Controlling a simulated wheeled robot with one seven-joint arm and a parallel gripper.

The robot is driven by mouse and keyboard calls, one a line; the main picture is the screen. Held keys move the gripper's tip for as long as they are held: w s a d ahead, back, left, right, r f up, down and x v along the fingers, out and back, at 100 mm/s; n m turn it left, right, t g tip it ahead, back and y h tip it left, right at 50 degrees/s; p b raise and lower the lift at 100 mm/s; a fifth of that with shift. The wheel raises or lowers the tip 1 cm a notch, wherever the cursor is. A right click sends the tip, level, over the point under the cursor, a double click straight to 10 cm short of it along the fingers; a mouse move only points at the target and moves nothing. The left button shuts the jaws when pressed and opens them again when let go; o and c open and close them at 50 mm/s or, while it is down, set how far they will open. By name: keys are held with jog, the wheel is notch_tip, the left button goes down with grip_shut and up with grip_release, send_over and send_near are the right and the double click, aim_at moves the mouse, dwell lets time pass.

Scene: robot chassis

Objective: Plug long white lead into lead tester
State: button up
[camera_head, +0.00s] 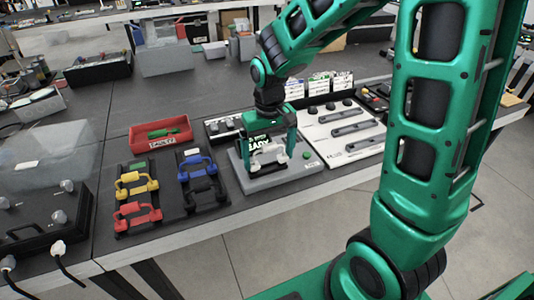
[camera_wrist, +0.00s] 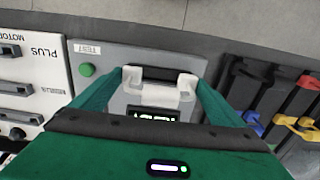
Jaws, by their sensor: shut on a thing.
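The lead tester (camera_head: 285,180) is a grey box near the bench's front edge, with a green button (camera_head: 306,155). It also shows in the wrist view (camera_wrist: 105,65), with a "TEST" label, a dark slot and a small lit display. My gripper (camera_head: 269,152) points down over the tester, its fingers on either side of the white lead (camera_head: 268,158). In the wrist view the white lead (camera_wrist: 160,92) is a handle-shaped piece between my fingers, its two ends over the tester's dark slot. I cannot tell whether its ends are seated in the tester.
A white panel (camera_head: 345,130) with grey bars and knobs lies to the right.

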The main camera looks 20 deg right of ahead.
jog(key=shift+f, duration=1)
jog(key=o, duration=0.8)
jog(key=shift+c, duration=0.2)
jog(key=shift+r, duration=0.1)
notch_tip(320, 180, up, 10)
jog(key=shift+r, duration=0.25)
jog(key=shift+d, duration=0.1)
